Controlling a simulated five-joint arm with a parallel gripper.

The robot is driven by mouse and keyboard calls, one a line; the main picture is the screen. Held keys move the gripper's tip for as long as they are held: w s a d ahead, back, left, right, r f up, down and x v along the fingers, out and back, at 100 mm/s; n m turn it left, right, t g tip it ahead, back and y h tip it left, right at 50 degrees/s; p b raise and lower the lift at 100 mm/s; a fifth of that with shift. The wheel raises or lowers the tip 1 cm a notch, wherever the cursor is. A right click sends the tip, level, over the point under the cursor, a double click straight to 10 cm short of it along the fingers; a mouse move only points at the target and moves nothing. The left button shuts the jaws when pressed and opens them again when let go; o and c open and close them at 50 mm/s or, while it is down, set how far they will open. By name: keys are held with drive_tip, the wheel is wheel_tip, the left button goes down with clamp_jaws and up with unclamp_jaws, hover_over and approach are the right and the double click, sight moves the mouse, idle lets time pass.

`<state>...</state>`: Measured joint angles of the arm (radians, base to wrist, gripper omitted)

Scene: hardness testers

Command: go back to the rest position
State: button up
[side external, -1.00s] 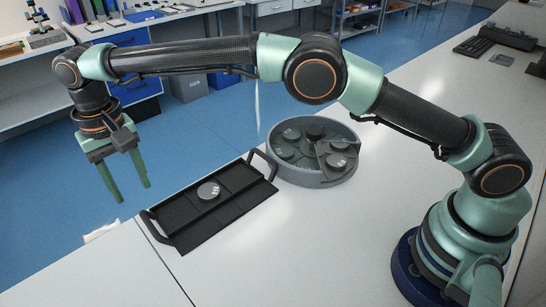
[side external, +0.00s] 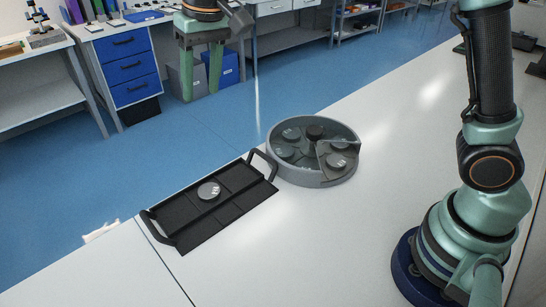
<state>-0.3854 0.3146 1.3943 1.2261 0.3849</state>
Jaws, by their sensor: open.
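My gripper (side external: 201,72) is at the top of the side view, pointing down, high above and away from the tray and the round container. Its two green fingers are apart with nothing between them. Part of my arm above it is out of the picture.
A black tray (side external: 173,208) with two handles lies on the white table (side external: 310,240), with one grey disc (side external: 209,190) in it. Behind it to the right stands a round grey container (side external: 303,178) holding several discs. The table's front is clear. A bench with blue drawers (side external: 130,68) stands beyond.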

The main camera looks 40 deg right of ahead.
drive_tip(key=s+d+r+t, duration=0.2)
drive_tip(key=s+d, duration=0.7)
drive_tip(key=d, duration=0.3)
drive_tip(key=s+d+f+t, duration=0.1)
drive_tip(key=s+d+f, duration=0.3)
drive_tip(key=s+d, duration=0.2)
drive_tip(key=shift+s+d+f+h, duration=0.25)
drive_tip(key=shift+s+h, duration=0.15)
drive_tip(key=shift+s, duration=0.5)
